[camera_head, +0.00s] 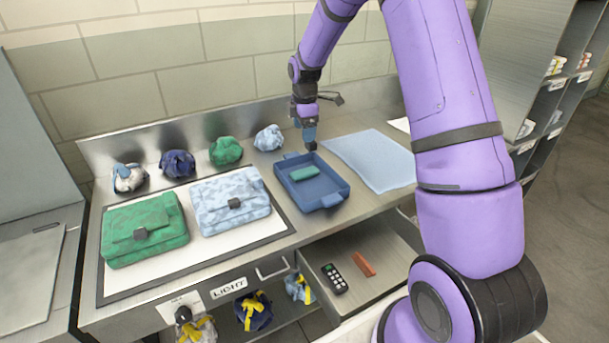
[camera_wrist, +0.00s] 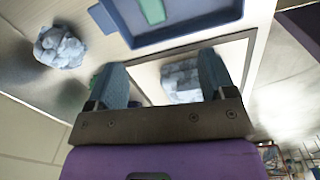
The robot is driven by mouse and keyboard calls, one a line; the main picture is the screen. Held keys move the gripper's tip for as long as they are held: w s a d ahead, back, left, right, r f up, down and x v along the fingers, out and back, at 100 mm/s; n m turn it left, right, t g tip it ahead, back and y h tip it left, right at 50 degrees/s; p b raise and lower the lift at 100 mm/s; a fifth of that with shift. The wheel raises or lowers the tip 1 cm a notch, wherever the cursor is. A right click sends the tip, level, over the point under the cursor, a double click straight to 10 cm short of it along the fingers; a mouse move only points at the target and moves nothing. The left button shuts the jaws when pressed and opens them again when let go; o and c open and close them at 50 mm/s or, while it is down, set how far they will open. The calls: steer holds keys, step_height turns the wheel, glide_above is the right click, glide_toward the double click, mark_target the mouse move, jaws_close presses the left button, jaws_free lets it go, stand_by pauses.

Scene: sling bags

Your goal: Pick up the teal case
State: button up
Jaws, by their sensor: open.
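The teal case (camera_head: 304,173) is a small, flat green-teal block. It lies inside the shallow blue tray (camera_head: 335,200) on the counter. In the wrist view, part of the teal case (camera_wrist: 152,10) shows at the top edge, inside the blue tray (camera_wrist: 185,31). My gripper (camera_head: 311,146) is above the tray's back edge, behind the case and apart from it. In the wrist view, the two blue-grey fingers of my gripper (camera_wrist: 163,72) are spread, with nothing held between them.
A green bag (camera_head: 143,228) and a light blue bag (camera_head: 230,200) lie on a bordered white mat left of the tray. Several bundled bags, including a pale blue one (camera_head: 268,137), line the back. A light blue cloth (camera_head: 372,158) lies right of the tray. A drawer below holds a remote (camera_head: 334,278).

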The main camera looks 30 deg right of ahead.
steer(key=n, duration=0.2)
glide_above(304, 171)
step_height(304, 171, down, 7)
steer(key=shift+g, duration=0.3)
step_height(304, 171, down, 11)
steer(key=shift+d+f, duration=0.1)
steer(key=shift+f, duration=0.05)
steer(key=c, duration=1)
